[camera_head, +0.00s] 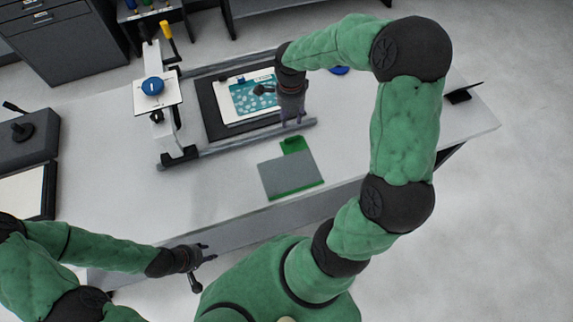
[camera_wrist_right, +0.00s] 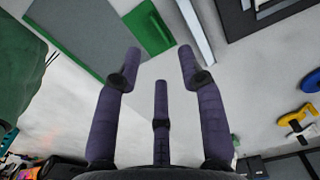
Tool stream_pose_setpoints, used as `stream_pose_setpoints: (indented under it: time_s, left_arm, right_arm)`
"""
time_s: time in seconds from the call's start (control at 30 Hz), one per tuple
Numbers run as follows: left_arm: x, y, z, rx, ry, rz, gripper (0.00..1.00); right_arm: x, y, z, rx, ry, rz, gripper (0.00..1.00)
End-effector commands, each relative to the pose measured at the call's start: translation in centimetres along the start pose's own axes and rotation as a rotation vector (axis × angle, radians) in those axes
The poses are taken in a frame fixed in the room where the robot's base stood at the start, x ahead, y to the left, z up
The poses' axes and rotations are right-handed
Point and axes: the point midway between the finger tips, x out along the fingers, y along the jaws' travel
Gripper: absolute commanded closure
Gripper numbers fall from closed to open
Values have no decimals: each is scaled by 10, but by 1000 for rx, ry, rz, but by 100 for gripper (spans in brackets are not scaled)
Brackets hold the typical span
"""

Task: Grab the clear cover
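A flat grey panel with a green edge (camera_head: 288,176) and a green tab at its far side lies on the table. It may be the clear cover; I cannot tell, and no plainly see-through sheet stands out. The panel also shows at the upper left of the right wrist view (camera_wrist_right: 82,28). My right gripper (camera_head: 293,122) hangs just beyond the green tab, beside the frame's near rail. In the wrist view its fingers (camera_wrist_right: 160,62) are spread and empty. My left gripper (camera_head: 208,254) is near the table's front edge, fingers apart and empty.
A teal patterned sheet (camera_head: 255,98) lies on a dark board inside a railed frame (camera_head: 205,150). A white upright with a blue knob (camera_head: 152,86) stands at its left. A dark device (camera_head: 28,140) sits far left. A blue item (camera_head: 339,70) is behind my right arm. The table's left-middle is clear.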

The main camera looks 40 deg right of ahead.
Motion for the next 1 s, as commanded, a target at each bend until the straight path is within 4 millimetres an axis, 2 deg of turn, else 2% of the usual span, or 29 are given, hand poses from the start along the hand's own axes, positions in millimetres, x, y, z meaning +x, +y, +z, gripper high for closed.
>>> stream_pose_setpoints:
  time_s: [0.4, 0.67, 0.9, 1.0]
  left_arm:
    - [12, -4, 0, 0, 0, 0, 60]
    - [15, -5, 0, 0, 0, 0, 60]
    - [22, -8, -1, 0, 0, 0, 60]
    - [23, -8, -1, 0, 0, 0, 60]
  right_arm:
    - [52, 1, 0, 0, 1, 2, 60]
    - [68, 3, 1, -1, 0, 1, 60]
    - [102, 9, 4, 0, 0, 2, 60]
    - [110, 9, 4, 0, -1, 1, 60]
